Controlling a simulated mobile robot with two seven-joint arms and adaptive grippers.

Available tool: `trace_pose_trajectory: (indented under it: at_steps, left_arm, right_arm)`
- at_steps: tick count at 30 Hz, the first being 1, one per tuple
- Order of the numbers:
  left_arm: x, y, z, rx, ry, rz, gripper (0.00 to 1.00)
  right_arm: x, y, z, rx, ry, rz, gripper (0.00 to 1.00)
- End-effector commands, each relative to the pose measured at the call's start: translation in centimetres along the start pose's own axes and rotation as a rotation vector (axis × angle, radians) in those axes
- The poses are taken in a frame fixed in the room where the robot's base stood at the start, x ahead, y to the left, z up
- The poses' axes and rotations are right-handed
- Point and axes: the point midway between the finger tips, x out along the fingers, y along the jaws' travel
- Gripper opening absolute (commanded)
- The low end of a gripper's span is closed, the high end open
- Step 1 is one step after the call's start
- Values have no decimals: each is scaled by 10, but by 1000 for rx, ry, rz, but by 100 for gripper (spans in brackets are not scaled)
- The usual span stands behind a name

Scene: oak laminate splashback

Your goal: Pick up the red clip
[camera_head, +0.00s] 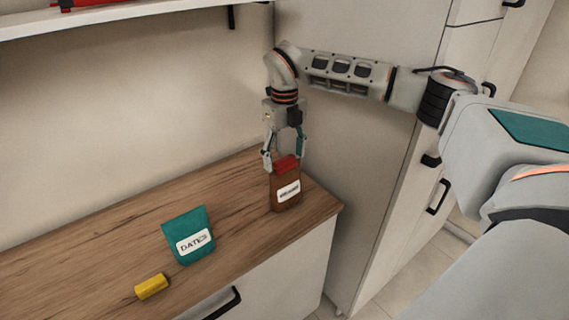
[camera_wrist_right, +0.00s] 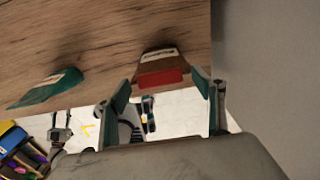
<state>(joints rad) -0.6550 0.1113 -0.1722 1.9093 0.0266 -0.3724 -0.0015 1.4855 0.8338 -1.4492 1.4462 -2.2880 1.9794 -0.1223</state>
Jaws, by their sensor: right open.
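The red clip (camera_head: 287,163) sits across the top of an upright brown bag (camera_head: 284,190) with a white label near the counter's right end. In the wrist view the red clip (camera_wrist_right: 161,78) lies ahead of the fingers, along the edge of the brown bag (camera_wrist_right: 157,58). My right gripper (camera_head: 284,154) is open, pointing down over the bag's top, with a finger to either side of the clip. In the wrist view my right gripper (camera_wrist_right: 163,90) has nothing between its fingertips that I can see as held. I cannot tell whether the fingers touch the clip.
A tall cabinet (camera_head: 345,165) stands close at the right. A shelf (camera_head: 120,14) hangs above. The counter's left part is clear.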

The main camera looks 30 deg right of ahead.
Motion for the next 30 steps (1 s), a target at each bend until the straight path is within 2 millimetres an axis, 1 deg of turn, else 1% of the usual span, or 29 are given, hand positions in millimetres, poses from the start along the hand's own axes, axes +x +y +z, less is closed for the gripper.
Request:
trace_pose_trajectory:
  at_steps: [1, 2, 3, 4, 5, 8, 9, 14, 17, 20, 30]
  left_arm:
    - [1, -1, -2, 0, 3, -1, 40]
    - [1, -1, -3, 0, 4, -2, 40]
    - [2, -2, -4, 0, 6, -2, 40]
    - [2, -2, -4, 1, 7, -3, 40]
    - [2, -2, -4, 1, 7, -3, 40]
    - [2, -3, -4, 2, 7, -3, 40]
    - [2, -3, -4, 3, 7, -3, 40]
    - [1, -4, -2, 9, 4, -3, 40]
    - [1, -5, 0, 13, 2, -2, 40]
    - [1, -5, 3, 15, 0, -1, 40]
    - [2, 1, 0, 13, 11, 8, 40]
  right_arm:
    - [0, 0, 0, 0, 0, 0, 68]
    - [0, 0, 0, 0, 0, 0, 60]
    - [0, 0, 0, 0, 0, 0, 50]
    - [0, 0, 0, -1, 0, 0, 42]
    - [0, 0, 0, -1, 1, 0, 37]
    - [0, 0, 0, -1, 1, 0, 37]
    - [0, 0, 0, -1, 1, 0, 34]
    - [0, 0, 0, -1, 1, 0, 34]
    - [-4, 0, 0, 0, 0, 0, 34]
    - [-16, 0, 1, -1, -3, 0, 34]
    - [-79, 0, 0, 0, -3, 0, 34]
